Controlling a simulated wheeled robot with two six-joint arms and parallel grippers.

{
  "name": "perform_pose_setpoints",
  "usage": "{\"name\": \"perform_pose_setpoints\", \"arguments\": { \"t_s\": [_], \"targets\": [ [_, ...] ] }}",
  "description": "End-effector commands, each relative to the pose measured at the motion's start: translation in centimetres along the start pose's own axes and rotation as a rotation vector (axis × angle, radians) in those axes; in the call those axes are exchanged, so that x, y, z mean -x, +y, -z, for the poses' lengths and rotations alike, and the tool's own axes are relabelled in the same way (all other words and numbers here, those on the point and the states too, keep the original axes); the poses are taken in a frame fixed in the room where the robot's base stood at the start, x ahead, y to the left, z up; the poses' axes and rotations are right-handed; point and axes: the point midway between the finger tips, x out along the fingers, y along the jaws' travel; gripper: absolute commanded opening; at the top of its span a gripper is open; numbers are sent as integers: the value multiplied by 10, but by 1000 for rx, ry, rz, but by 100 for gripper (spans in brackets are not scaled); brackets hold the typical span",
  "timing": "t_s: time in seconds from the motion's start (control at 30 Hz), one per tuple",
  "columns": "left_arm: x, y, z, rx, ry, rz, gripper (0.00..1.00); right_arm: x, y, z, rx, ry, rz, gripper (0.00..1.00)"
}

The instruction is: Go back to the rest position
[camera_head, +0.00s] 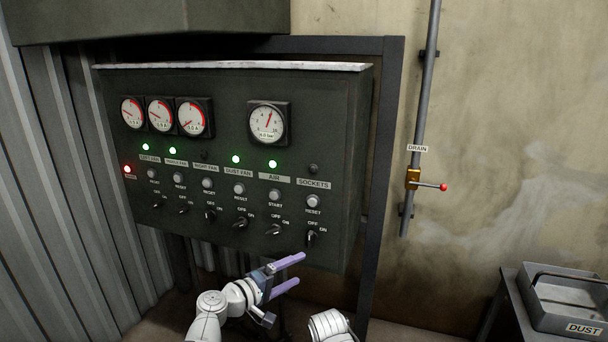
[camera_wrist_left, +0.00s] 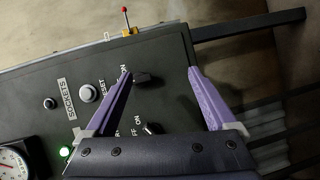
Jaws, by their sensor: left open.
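My left gripper (camera_head: 299,269) has two purple fingers and is open and empty. It is in front of the lower right part of the dark control panel (camera_head: 225,120), just below the SOCKETS switch (camera_head: 311,237). In the left wrist view the open fingers (camera_wrist_left: 160,73) point at the panel, and the black SOCKETS knob (camera_wrist_left: 147,79) shows between them, nearer the left finger. I cannot tell whether a finger touches it. A white arm part of mine shows at the bottom centre of the head view; my right gripper is not in view.
The panel has several gauges, rotary switches and lamps; the AIR lamp (camera_head: 272,163) is green and the SOCKETS lamp (camera_head: 313,168) is dark. A drain pipe (camera_head: 424,110) with a red-tipped valve handle (camera_head: 430,186) is on the wall. A DUST tray (camera_head: 566,300) stands lower right.

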Motion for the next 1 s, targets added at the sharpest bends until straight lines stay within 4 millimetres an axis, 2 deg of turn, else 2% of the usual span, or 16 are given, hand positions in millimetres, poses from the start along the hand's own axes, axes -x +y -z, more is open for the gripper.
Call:
{"name": "perform_pose_setpoints", "arguments": {
  "t_s": [0.1, 0.23, 0.3, 0.4, 0.53, 0.77, 0.8, 1.0],
  "targets": [
    [2, -45, -28, -158, -128, 203, 90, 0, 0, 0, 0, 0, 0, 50],
    [22, -102, -47, -314, -269, 459, 90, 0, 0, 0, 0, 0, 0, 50],
    [39, -130, -52, -383, -337, 600, 90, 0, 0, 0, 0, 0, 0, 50],
    [66, -161, -52, -457, -415, 782, 90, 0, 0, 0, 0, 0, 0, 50],
    [101, -188, -47, -521, -487, 984, 90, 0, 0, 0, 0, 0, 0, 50],
    [160, -211, -31, -587, -569, 1294, 90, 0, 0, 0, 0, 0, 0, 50],
    [160, -193, -33, -594, -580, 1293, 90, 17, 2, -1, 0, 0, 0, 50],
    [157, -149, -47, -629, -624, 1293, 90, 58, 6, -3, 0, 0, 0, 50]
  ]
}}
